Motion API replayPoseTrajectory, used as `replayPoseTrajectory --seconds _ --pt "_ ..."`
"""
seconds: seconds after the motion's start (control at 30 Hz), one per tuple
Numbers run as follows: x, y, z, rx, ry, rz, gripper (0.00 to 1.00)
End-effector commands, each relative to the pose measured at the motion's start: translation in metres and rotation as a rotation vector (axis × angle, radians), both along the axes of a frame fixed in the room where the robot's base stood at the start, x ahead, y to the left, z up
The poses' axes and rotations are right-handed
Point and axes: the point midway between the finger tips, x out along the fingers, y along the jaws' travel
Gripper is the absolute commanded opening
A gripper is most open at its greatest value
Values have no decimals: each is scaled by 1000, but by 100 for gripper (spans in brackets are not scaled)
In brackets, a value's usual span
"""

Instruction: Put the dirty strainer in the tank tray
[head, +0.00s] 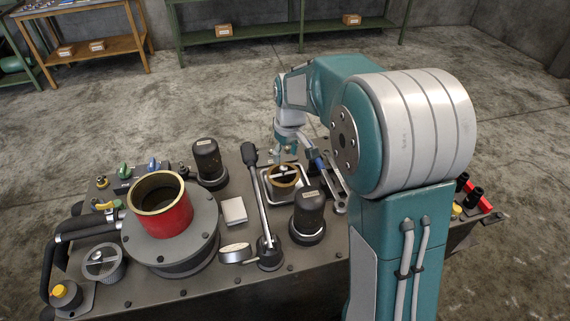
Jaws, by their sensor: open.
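A round brownish strainer-like part (284,183) with a brass-coloured rim and a pale bar across its top sits in a shallow square metal tray (268,193) near the middle of the bench. My gripper (285,157) is open just above and behind this part, pointing down. I cannot tell whether its fingertips touch the part. A second, grey strainer-like part (103,264) with a crossbar stands at the front left of the bench.
A red cylinder with a brass rim (160,212) stands on a grey flange at left. Dark capped cylinders (209,163) (308,214) and an upright lever (257,195) stand near the tray. Wrenches (335,188) lie to its right. A pale block (234,211) lies left of the lever.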

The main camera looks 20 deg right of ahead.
Motion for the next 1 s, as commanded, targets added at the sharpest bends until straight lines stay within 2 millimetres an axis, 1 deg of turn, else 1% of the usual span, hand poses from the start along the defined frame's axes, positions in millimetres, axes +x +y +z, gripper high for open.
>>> replayPoseTrajectory --seconds 0.03,0.1,0.2,0.3,0.43,0.53,0.67,0.8,1.0 --pt "-1 -1 12 0 -4 -1 62" --pt "-2 -2 26 0 -4 -1 62" --pt "-5 -3 43 1 -2 -1 62" --pt "-6 -3 55 0 0 -1 62" --pt "-8 -3 63 0 -1 -2 62" --pt "-19 -2 73 -1 -18 -15 62" --pt "-49 -1 93 0 -59 -58 62" --pt "-86 0 110 3 -110 -111 62" --pt "-141 2 124 12 -182 -187 62"
